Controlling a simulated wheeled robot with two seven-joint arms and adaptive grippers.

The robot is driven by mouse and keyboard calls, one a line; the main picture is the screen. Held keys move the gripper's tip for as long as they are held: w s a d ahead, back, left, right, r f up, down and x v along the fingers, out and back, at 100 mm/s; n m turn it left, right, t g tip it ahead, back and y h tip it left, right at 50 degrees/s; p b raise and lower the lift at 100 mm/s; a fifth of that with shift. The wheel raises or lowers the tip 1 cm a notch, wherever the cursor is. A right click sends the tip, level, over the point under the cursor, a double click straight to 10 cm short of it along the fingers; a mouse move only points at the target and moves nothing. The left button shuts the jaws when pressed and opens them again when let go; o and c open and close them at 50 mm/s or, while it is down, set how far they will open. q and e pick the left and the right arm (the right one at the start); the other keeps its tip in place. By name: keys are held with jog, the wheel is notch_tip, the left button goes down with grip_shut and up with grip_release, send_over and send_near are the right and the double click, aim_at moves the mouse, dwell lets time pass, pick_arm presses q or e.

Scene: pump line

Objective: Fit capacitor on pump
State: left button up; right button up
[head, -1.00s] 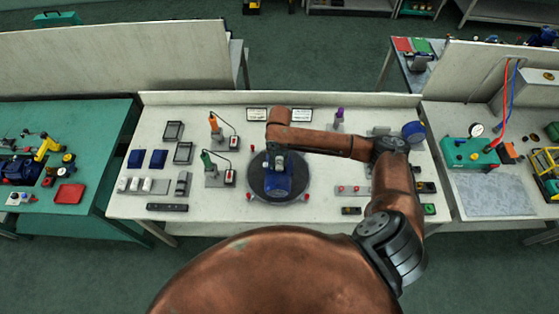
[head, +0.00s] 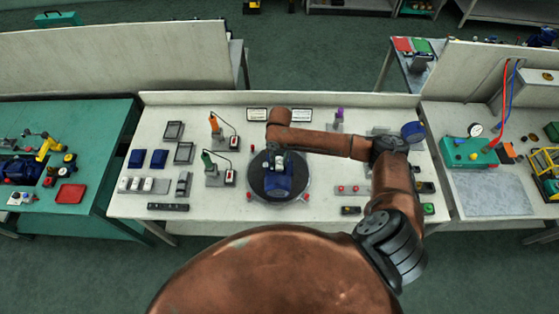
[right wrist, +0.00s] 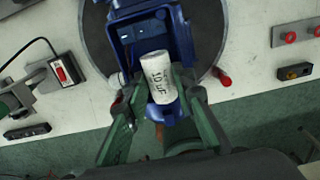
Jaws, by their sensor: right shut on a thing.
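The blue pump (head: 278,186) stands on a dark round turntable (head: 258,188) at the middle of the bench. In the right wrist view, the pump (right wrist: 125,32) shows an open box-like top part with dark blue inside. My right gripper (head: 279,162) is over the pump. In the right wrist view, my right gripper (right wrist: 157,88) has its green fingers on both sides of a white capacitor (right wrist: 159,76) marked 10 µF and is shut on it. The capacitor lies over the blue pump housing; I cannot tell whether it touches it. My left gripper is not in view.
Several white cylinders (head: 135,184) stand at the left of the bench, near blue boxes (head: 157,158) and grey trays (head: 173,131). A red-button box (head: 354,190) lies to the right. The bench's front strip is mostly clear.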

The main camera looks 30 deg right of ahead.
jog(key=shift+f, duration=0.25)
jog(key=o, duration=1.1)
jog(key=shift+d, duration=0.1)
notch_tip(320, 180, up, 2)
jog(key=shift+r+p, duration=0.1)
jog(key=shift+p, duration=1)
notch_tip(320, 180, up, 4)
jog(key=p, duration=0.4)
